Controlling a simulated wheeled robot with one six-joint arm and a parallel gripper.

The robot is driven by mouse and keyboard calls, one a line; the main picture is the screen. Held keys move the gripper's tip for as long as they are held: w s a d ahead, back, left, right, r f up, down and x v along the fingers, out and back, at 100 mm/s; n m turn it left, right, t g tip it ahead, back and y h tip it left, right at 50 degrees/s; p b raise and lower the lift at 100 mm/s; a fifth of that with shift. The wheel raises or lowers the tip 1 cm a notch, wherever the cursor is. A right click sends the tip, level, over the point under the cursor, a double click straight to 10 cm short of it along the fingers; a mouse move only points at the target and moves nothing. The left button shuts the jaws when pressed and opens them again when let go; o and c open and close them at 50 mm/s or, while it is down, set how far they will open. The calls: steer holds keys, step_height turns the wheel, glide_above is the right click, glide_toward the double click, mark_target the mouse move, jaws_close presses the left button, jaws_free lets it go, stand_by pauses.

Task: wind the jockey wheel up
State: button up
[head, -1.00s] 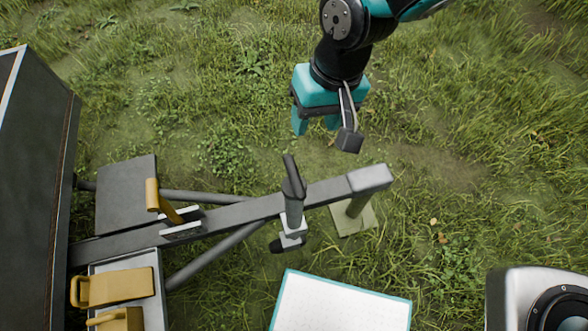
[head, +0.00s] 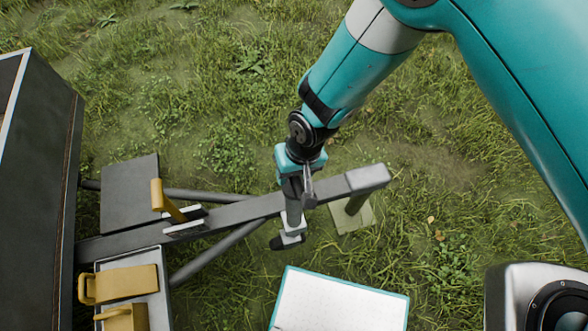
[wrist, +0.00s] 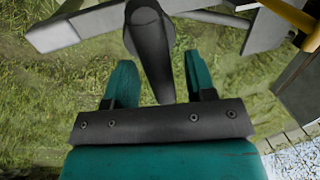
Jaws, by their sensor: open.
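The jockey wheel (head: 293,220) is a grey upright post with a pale clamp, fixed beside the grey drawbar (head: 240,211). A dark wheel or foot (head: 280,243) shows at its lower end. Its dark crank handle (wrist: 152,45) shows in the wrist view, reaching down between my two teal fingers. My gripper (head: 293,185) is over the top of the post in the head view and hides most of the handle there. My gripper (wrist: 156,78) is open in the wrist view, with a gap visible on both sides of the handle.
A yellow lever (head: 160,197) stands on the drawbar to the left. Yellow chocks (head: 130,283) lie in a tray beside the dark trailer body (head: 35,180). A pale foot plate (head: 365,217) is under the drawbar's right end. A white panel (head: 340,302) is in front.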

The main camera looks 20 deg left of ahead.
steer(key=shift+f, duration=0.3)
steer(key=c, duration=0.9)
